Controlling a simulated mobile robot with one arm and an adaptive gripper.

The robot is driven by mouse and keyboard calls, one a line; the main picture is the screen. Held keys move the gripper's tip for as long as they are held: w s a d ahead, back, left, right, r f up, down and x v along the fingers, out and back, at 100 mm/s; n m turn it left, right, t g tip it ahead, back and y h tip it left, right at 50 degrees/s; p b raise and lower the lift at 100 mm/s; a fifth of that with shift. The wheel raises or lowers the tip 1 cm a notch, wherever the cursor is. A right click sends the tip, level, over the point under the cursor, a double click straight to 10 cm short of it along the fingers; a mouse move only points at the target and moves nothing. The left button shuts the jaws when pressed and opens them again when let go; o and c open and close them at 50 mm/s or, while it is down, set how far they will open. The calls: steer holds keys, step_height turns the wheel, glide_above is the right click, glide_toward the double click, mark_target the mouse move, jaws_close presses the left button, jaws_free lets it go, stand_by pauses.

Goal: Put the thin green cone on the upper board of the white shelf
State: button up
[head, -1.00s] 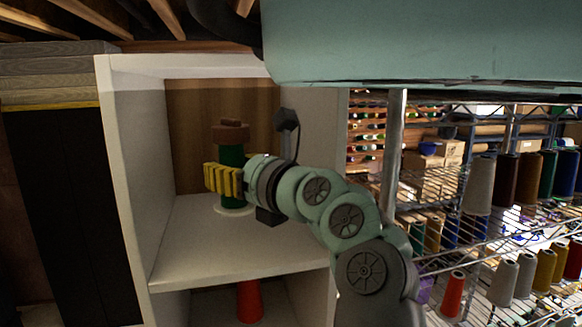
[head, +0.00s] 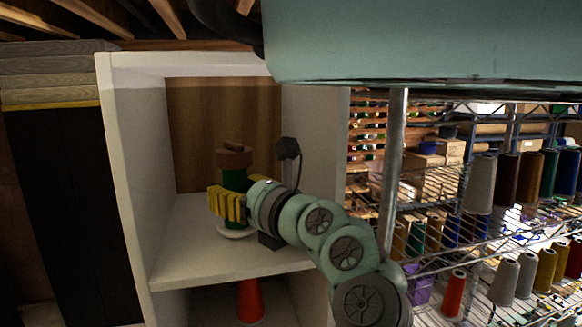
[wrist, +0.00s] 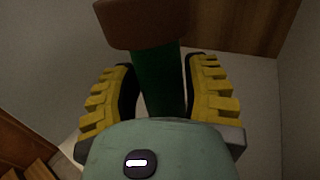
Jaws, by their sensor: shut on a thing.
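The thin green cone (head: 235,181) is inside the white shelf (head: 132,170), over its upper board (head: 190,262). It has a brown top and a pale round base, and it leans slightly. My gripper (head: 229,204) is shut on the cone, with its yellow fingers around the green body. In the wrist view the green body (wrist: 165,80) stands between the two yellow fingers (wrist: 165,95). The base is at or just above the board; I cannot tell if it touches.
A red cone (head: 250,300) stands in the compartment below. The shelf's side walls and wooden back (head: 222,115) close in the space around my gripper. A wire rack (head: 470,225) with several thread cones stands at the right. The board's front left part is clear.

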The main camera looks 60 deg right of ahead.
steer(key=shift+f+b, duration=0.55)
steer(key=shift+b, duration=0.15)
steer(key=o, duration=1.1)
steer(key=s, duration=0.5)
steer(key=s+a, duration=0.1)
steer(key=s, duration=0.1)
steer(key=shift+s+a, duration=0.1)
steer(key=shift+s, duration=0.2)
